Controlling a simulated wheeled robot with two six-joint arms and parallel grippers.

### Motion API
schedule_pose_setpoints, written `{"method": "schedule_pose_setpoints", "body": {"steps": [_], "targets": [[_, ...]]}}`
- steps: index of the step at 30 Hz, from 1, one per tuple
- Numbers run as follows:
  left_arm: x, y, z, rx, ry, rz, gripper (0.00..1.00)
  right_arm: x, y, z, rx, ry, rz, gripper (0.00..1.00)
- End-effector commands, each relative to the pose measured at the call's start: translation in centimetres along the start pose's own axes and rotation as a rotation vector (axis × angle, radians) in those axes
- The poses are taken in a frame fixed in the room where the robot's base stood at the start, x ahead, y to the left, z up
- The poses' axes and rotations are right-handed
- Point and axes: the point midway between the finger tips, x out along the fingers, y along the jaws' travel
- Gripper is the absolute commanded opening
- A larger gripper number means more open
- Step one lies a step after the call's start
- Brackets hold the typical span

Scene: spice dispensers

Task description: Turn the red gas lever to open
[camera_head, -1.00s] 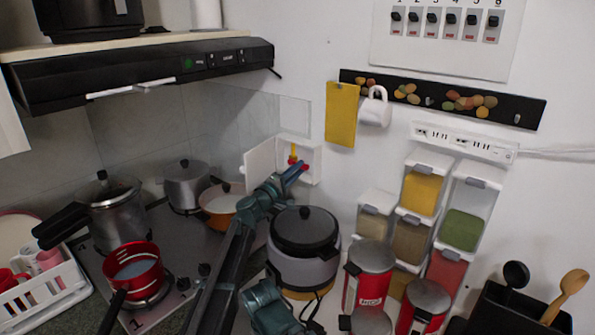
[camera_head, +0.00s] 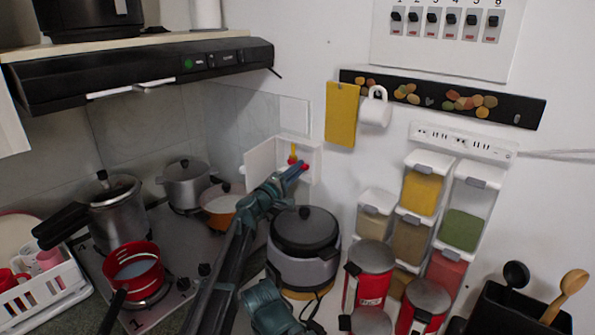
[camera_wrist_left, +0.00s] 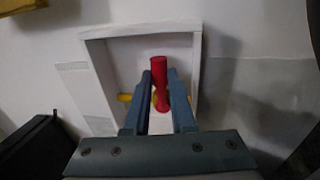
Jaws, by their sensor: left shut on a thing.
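The red gas lever (camera_wrist_left: 159,78) is inside a white wall box (camera_wrist_left: 98,66), with a yellow pipe (camera_wrist_left: 125,97) beside it. In the left wrist view the lever stands between the two fingers of my left gripper (camera_wrist_left: 160,85), which is shut on it. In the head view my left gripper (camera_head: 297,168) reaches into the open box (camera_head: 313,163), and only small red parts of the lever (camera_head: 305,167) show around the fingers. The yellow pipe (camera_head: 292,152) shows above. A second gripper, my right one (camera_head: 270,304), shows low in the picture; its fingertips are hard to make out.
A rice cooker (camera_head: 304,240) stands right below the box. Pots (camera_head: 184,183) sit on the stove to the left. Red canisters (camera_head: 368,273) and spice dispensers (camera_head: 463,228) are to the right.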

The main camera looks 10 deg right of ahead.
Motion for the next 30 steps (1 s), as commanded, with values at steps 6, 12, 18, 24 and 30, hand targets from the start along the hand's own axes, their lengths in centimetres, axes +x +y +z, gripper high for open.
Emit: {"method": "schedule_pose_setpoints", "body": {"steps": [6, 12, 18, 24, 30], "targets": [[-0.1, 0.0, 0.0, 0.001, 0.000, -0.001, 0.00, 0.0, 0.0, 0.0, 0.000, 0.000, 0.000, 0.78], [-0.1, 0.1, 0.0, -0.015, 0.003, -0.001, 0.00, -0.1, 0.0, 0.0, 0.000, 0.000, 0.000, 0.78], [0.1, 0.7, 0.1, -0.100, 0.021, -0.002, 0.00, -0.8, 0.1, 0.0, 0.000, 0.000, 0.000, 0.78], [0.2, 1.6, 0.0, -0.260, 0.054, -0.002, 0.00, -1.8, 0.2, 0.1, 0.000, 0.000, 0.000, 0.78], [0.4, 2.6, -0.3, -0.448, 0.091, -0.001, 0.00, -3.0, 0.3, 0.2, 0.000, 0.000, 0.000, 0.78]]}}
